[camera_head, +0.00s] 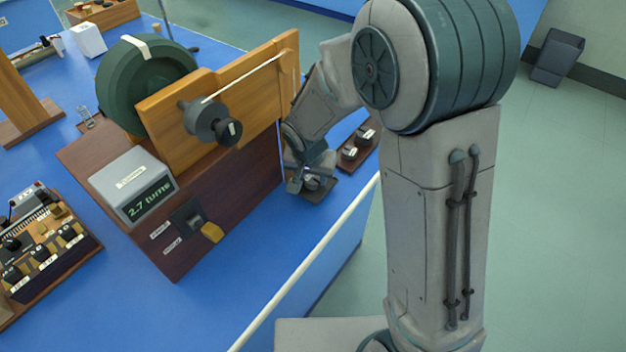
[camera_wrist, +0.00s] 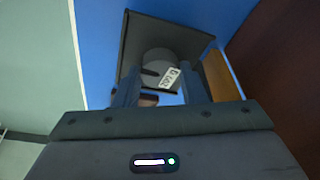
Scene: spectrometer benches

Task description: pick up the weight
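The weight is a round grey metal piece with a white label in the wrist view (camera_wrist: 165,62); the label print is too small to read surely. It sits on a dark square tray (camera_wrist: 130,45) on the blue bench. My gripper (camera_wrist: 160,80) is over it with its two fingers spread apart, one at each side of the weight. I cannot tell whether the fingers touch it. In the head view my gripper (camera_head: 305,178) points down at the tray (camera_head: 324,193) beside the wooden apparatus, and hides part of the weight.
The wooden apparatus (camera_head: 215,205) with a green wheel (camera_head: 147,85) and a "2.7 turns" display (camera_head: 135,187) stands close left of my gripper. Another small tray (camera_head: 358,148) with metal pieces lies behind. A white rail (camera_head: 305,265) edges the blue bench.

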